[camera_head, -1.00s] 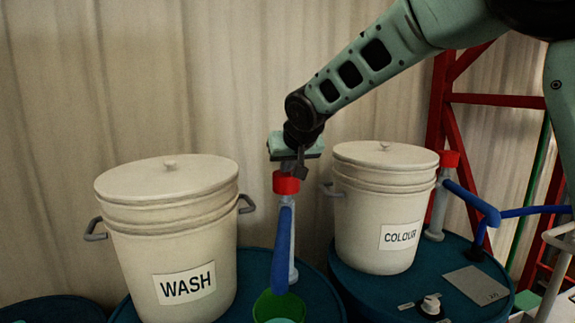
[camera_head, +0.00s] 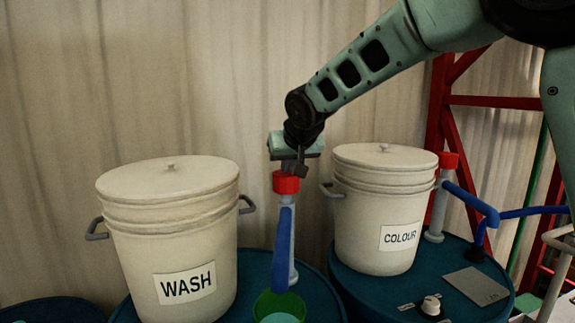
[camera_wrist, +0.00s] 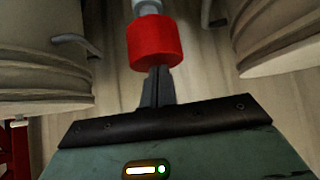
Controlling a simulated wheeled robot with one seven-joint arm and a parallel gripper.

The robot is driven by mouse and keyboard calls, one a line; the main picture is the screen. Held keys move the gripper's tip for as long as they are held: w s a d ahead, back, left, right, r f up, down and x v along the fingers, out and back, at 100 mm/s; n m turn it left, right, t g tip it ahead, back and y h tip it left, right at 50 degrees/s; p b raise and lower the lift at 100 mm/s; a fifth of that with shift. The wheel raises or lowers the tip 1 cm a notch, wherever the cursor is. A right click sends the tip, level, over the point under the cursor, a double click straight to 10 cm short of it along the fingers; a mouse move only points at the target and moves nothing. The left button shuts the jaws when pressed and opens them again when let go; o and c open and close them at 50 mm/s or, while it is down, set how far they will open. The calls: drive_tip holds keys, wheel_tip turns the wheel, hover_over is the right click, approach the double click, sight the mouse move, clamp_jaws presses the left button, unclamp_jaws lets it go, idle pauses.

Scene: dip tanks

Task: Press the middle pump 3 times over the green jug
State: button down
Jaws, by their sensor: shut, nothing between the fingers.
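The middle pump has a red cap (camera_head: 286,182) on a grey stem, with a blue spout (camera_head: 283,250) slanting down toward the front. The green jug (camera_head: 279,307) stands below the spout's end, cut off by the bottom edge, with pale liquid inside. My gripper (camera_head: 289,171) is shut and empty, pointing down with its fingertips at the top of the red cap. In the wrist view the shut fingers (camera_wrist: 158,85) meet the edge of the red cap (camera_wrist: 153,47); I cannot tell whether they press on it.
A lidded bucket marked WASH (camera_head: 170,240) stands close on the left. A lidded bucket marked COLOUR (camera_head: 378,215) stands on the right. Another pump with a red cap (camera_head: 448,160) stands further right, before a red frame (camera_head: 490,100).

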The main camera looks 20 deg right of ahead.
drive_tip(key=b+v, duration=0.3)
drive_tip(key=v, duration=0.8)
drive_tip(key=shift+w+r+b, duration=0.3)
drive_tip(key=shift+w, duration=0.1)
drive_tip(key=shift+r, duration=0.1)
